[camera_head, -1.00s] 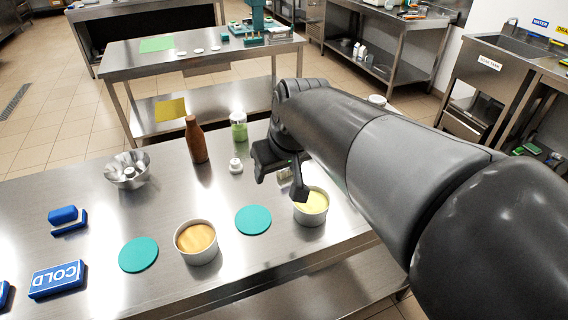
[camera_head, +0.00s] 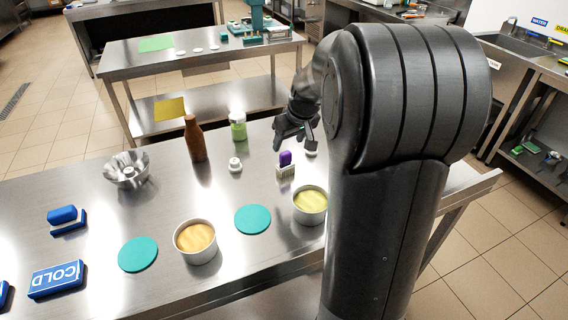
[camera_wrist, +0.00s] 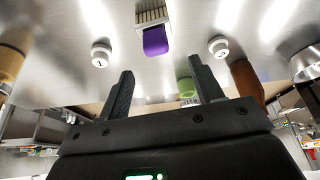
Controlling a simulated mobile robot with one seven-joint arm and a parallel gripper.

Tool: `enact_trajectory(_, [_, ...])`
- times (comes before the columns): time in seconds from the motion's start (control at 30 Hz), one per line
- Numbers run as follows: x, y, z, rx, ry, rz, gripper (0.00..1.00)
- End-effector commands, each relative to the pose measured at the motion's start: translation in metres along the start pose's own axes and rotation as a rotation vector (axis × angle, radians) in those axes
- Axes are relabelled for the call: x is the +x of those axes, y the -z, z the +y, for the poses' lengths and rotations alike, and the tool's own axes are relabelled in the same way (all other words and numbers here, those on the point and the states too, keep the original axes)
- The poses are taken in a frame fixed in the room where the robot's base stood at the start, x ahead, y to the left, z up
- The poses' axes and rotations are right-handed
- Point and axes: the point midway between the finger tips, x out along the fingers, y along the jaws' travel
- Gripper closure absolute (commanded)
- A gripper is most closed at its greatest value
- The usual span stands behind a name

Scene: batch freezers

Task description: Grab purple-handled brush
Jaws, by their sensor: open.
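The purple-handled brush (camera_head: 285,163) stands on the steel table with its pale bristles down and its purple handle up, behind the tub of yellow-green contents. In the wrist view the brush (camera_wrist: 155,40) shows upside down, above and between the fingertips. My gripper (camera_head: 296,140) is open and empty, a little above and behind the brush. In the wrist view its two dark fingers (camera_wrist: 162,80) are spread apart, and the handle lies beyond their tips. The gripper does not touch the brush.
A white-capped item (camera_head: 235,165) stands left of the brush, and another (camera_wrist: 219,46) is on its other side. The tub (camera_head: 310,206), brown bottle (camera_head: 195,140) and green-filled jar (camera_head: 238,126) are near. Teal discs (camera_head: 253,219) lie in front.

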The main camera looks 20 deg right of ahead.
Motion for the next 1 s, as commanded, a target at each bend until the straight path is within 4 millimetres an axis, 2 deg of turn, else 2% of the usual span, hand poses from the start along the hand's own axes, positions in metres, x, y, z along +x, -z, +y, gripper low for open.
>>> enact_trajectory(0.1, [0.016, 0.0, 0.0, 0.001, 0.001, -0.002, 0.4])
enact_trajectory(0.27, [0.026, 0.0, 0.001, 0.002, 0.0, 0.0, 0.4])
enact_trajectory(0.6, [0.07, -0.002, 0.004, 0.001, 0.001, -0.001, 0.4])
enact_trajectory(0.9, [0.074, -0.001, 0.004, 0.001, 0.0, 0.001, 0.4])
enact_trajectory(1.0, [0.074, -0.001, 0.004, 0.001, 0.0, 0.001, 0.48])
